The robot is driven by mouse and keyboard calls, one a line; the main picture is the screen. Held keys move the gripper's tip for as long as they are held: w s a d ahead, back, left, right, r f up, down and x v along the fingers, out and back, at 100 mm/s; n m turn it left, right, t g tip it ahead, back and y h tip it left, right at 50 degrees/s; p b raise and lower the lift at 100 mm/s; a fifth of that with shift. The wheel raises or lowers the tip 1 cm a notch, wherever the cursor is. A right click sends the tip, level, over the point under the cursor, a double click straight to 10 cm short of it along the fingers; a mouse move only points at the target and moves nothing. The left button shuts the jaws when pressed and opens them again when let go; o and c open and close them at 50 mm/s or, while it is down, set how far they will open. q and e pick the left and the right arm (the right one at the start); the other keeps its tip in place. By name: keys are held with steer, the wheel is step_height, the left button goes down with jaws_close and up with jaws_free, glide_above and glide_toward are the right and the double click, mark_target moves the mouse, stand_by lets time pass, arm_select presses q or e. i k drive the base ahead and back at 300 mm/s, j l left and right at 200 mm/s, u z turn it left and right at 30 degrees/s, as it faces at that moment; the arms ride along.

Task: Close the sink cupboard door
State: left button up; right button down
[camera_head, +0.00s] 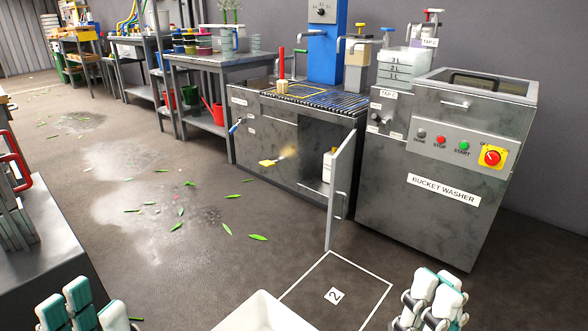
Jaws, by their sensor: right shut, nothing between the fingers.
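The sink cupboard door (341,190) is a grey panel with a vertical handle on its face. It stands wide open, swung out from the right side of the cupboard opening toward me. The sink cupboard (262,146) is grey with a slatted top, and a pale container (327,167) shows inside. My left gripper (82,305) is at the bottom left, far from the door, with its fingers spread and empty. My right gripper (436,295) is at the bottom right, in front of and below the door, apart from it. It is shut and empty.
The bucket washer (444,170) stands close to the right of the door. A white tray (262,314) is at the bottom middle, by a floor square marked 2 (334,294). Leaves lie on the open floor at left. A grey bench (40,250) is at the left edge.

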mark_target(342, 163)
steer(key=i+l+u, duration=0.15)
steer(key=u, duration=0.2)
steer(key=i+l+u, duration=0.1)
steer(key=l+u, duration=0.15)
steer(key=u, duration=0.15)
steer(key=i+l+u, duration=0.1)
steer(key=l+u, duration=0.25)
steer(key=i+l+u, duration=0.1)
steer(key=l, duration=0.5)
steer(key=i+l+u, duration=0.15)
steer(key=l, duration=0.45)
steer(key=k, duration=0.05)
